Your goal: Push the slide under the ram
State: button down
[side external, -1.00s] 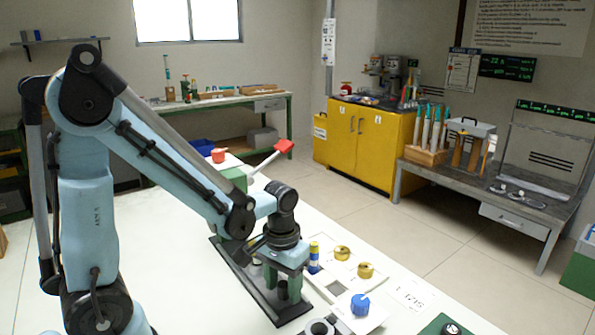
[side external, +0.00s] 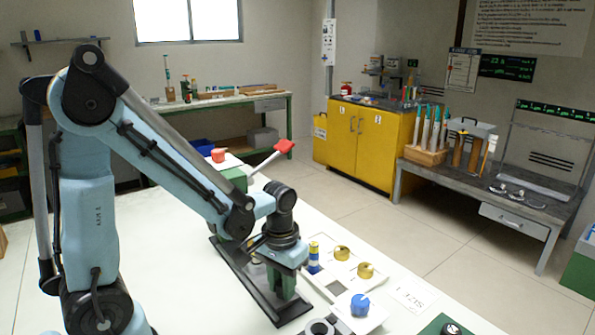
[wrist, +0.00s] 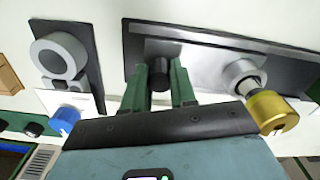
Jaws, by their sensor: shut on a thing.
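My gripper (side external: 286,291) is low over the front end of the dark slide track (side external: 262,303). In the wrist view its two green fingers (wrist: 159,88) are shut on a black knob (wrist: 160,72) of the grey slide (wrist: 205,70). The slide lies in the dark-edged track. A grey ring (wrist: 243,72) sits on the slide to the right of the fingers, with a gold-capped piece (wrist: 272,112) at it. The green press (side external: 236,178) with a red-tipped lever (side external: 284,147) stands at the track's far end. Its ram is hidden behind my arm.
Beside the track stand a blue-and-yellow cylinder (side external: 313,258) and a pale plate with gold round pieces (side external: 342,253). A blue knob (side external: 360,305) and a grey ring fixture (side external: 320,328) are near the front. The white table left of the track is clear.

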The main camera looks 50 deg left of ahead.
jog(key=a, duration=1.1)
jog(key=shift+a, duration=0.15)
jog(key=c, duration=0.9)
grip_release()
notch_tip(320, 180, up, 12)
jog(key=shift+r, duration=0.1)
jog(key=s+d+f+m+t, duration=0.1)
jog(key=d+m+t, duration=0.2)
jog(key=d+t, duration=0.4)
jog(key=d, duration=0.7)
jog(key=shift+d+m, duration=0.15)
jog(key=shift+m, duration=0.15)
